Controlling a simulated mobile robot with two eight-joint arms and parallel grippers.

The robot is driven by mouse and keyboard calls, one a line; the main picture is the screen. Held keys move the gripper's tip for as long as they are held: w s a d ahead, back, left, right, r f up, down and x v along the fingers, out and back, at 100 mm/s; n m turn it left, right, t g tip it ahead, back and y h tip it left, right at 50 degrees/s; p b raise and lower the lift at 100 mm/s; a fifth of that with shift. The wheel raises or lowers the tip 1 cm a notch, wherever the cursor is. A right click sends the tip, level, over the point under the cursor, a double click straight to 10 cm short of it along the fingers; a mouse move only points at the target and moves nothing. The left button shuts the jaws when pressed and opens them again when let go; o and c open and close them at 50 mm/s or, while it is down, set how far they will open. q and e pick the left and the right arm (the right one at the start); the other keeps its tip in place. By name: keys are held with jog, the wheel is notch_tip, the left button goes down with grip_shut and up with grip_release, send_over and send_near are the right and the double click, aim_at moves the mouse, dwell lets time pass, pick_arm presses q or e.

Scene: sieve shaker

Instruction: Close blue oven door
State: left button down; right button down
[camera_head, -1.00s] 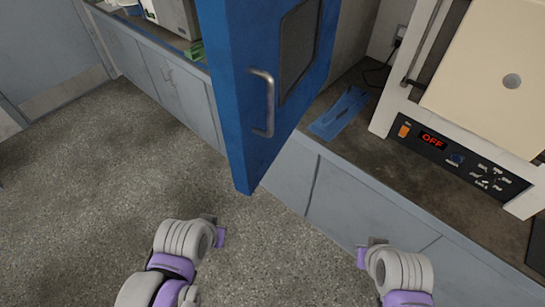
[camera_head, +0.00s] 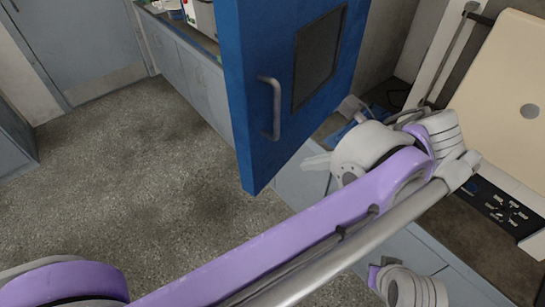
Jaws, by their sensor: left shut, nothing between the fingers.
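The blue oven door (camera_head: 262,62) stands open in the upper middle, jutting out past the counter front. Its face has a dark window (camera_head: 318,60) and a metal bar handle (camera_head: 274,108) near its free edge. The oven body is not visible. My left arm crosses the picture from the lower left, and my left gripper (camera_head: 317,162) is shut and empty, close to the lower right of the door. I cannot tell whether it touches the door.
A cream-lidded device (camera_head: 510,75) with a control panel stands on the counter (camera_head: 478,245) at right, partly behind my left arm. A blue item (camera_head: 340,133) lies on the counter beyond the gripper. Grey cabinets (camera_head: 180,65) line the back. The floor (camera_head: 130,170) at left is clear.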

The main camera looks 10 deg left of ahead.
aim_at(258, 161)
pick_arm(q)
jog(key=x, duration=0.4)
jog(key=a+r+x, duration=0.1)
jog(key=x, duration=0.3)
jog(key=r+p+x, duration=0.1)
jog(key=x, duration=0.3)
jog(key=shift+w+a+f, duration=0.1)
jog(key=shift+w+a, duration=0.55)
jog(key=shift+a, duration=0.1)
jog(key=shift+s, duration=0.1)
